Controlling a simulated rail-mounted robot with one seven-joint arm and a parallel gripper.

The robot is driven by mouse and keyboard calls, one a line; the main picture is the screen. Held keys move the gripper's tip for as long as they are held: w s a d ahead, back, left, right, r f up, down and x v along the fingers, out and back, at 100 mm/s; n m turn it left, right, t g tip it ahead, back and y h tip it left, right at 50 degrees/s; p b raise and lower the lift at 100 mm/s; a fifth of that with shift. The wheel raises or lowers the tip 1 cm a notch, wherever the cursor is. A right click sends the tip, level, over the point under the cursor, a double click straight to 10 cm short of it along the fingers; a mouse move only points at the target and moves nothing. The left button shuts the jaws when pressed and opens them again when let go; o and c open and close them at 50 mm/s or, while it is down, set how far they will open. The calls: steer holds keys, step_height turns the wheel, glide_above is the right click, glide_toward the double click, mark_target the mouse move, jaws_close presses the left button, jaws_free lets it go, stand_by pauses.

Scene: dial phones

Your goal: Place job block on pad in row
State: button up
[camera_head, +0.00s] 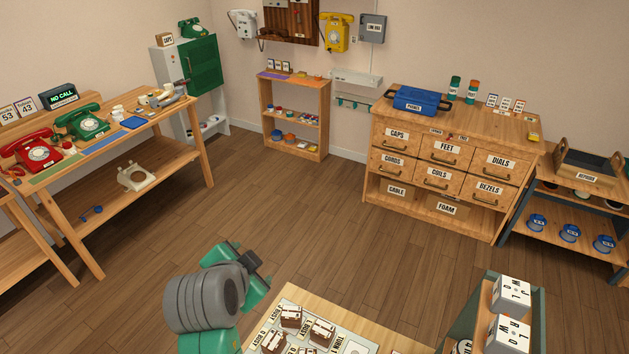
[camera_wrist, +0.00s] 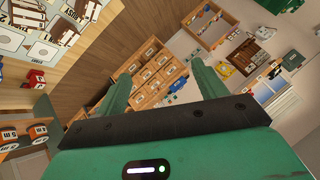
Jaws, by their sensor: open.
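Several small brown-and-white blocks (camera_head: 291,316) stand on a light board with printed labels (camera_head: 357,345) on the wooden table at the bottom edge of the head view. I cannot tell which is the job block. In the wrist view such blocks (camera_wrist: 41,52) show at the upper left, beside pale square pads (camera_wrist: 11,40) on the board. My gripper (camera_wrist: 162,88) is open, its two green fingers apart with nothing between them. It is away from the blocks, facing the room. In the head view my arm hides part of the table's left side.
White lettered cubes (camera_head: 511,292) stand on a rack right of the table. Behind are a drawer cabinet (camera_head: 437,158), a small shelf (camera_head: 296,118) and a left bench with a red phone (camera_head: 37,150) and a green phone (camera_head: 82,122). The middle floor (camera_head: 290,205) is clear.

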steer(key=s+d+r+n+t, duration=0.2)
steer(key=s+d+r+t, duration=0.15)
steer(key=r, duration=0.55)
steer(key=s+d+r+n+t, duration=0.2)
steer(key=d+r+t, duration=0.2)
steer(key=r, duration=0.5)
steer(key=s+d+r+n+t, duration=0.2)
steer(key=s+d+r+t, duration=0.1)
steer(key=r, duration=0.6)
steer(key=s+d+r+n+t, duration=0.3)
steer(key=s+r+t, duration=0.2)
steer(key=s+r, duration=0.5)
steer(key=shift+s+d+r, duration=0.15)
steer(key=shift+s+d, duration=0.15)
steer(key=shift+s, duration=0.05)
